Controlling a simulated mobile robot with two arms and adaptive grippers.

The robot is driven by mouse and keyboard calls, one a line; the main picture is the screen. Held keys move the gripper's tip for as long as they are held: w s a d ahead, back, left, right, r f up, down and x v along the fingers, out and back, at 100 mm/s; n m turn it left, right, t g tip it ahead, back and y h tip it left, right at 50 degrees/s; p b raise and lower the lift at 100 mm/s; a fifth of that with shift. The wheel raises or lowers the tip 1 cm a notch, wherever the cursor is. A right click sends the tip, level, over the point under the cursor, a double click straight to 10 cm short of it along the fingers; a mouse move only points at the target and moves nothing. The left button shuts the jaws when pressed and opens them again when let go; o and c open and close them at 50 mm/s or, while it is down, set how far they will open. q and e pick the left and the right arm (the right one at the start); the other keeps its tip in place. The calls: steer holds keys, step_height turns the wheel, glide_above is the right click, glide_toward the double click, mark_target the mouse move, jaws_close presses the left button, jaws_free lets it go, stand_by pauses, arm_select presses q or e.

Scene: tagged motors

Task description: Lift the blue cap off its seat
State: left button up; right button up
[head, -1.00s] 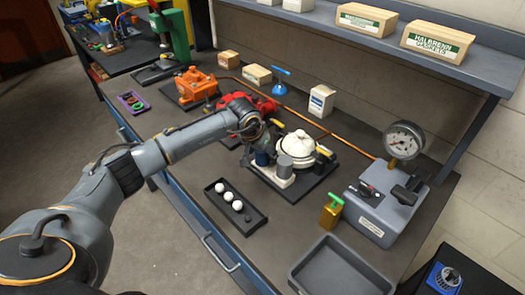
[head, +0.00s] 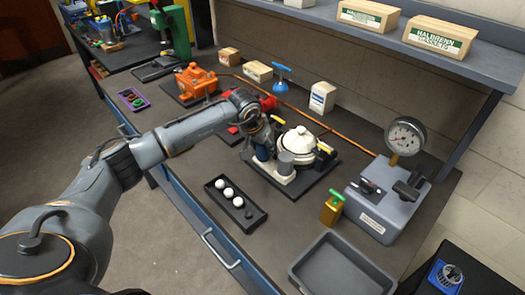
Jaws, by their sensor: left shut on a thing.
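The blue cap (head: 262,152) is a small dark blue piece at the left side of the white motor unit, beside a grey cylinder (head: 286,162). My left gripper (head: 263,142) comes down over it from the upper left and is shut on it. The fingers and wrist hide much of the cap. I cannot tell whether there is a gap between the cap and its seat. The white unit (head: 298,141) has a rounded top with yellow-tipped parts and stands on a dark base plate. My right gripper is not in view.
A black tray (head: 257,222) with white balls lies in front. A grey gauge box (head: 376,205), a brass block with green handle (head: 332,207) and an empty grey tray (head: 340,268) are to the right. Orange (head: 196,82) and red (head: 268,103) units stand behind.

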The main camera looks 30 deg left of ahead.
arm_select(q)
step_height(320, 180, up, 2)
steer(key=shift+b, duration=0.7)
steer(key=s+a+r+b, duration=0.1)
steer(key=s+a+r, duration=0.2)
steer(key=s+r, duration=1)
steer(key=v, duration=0.3)
steer(key=shift+w, duration=0.2)
steer(key=shift+d, duration=0.1)
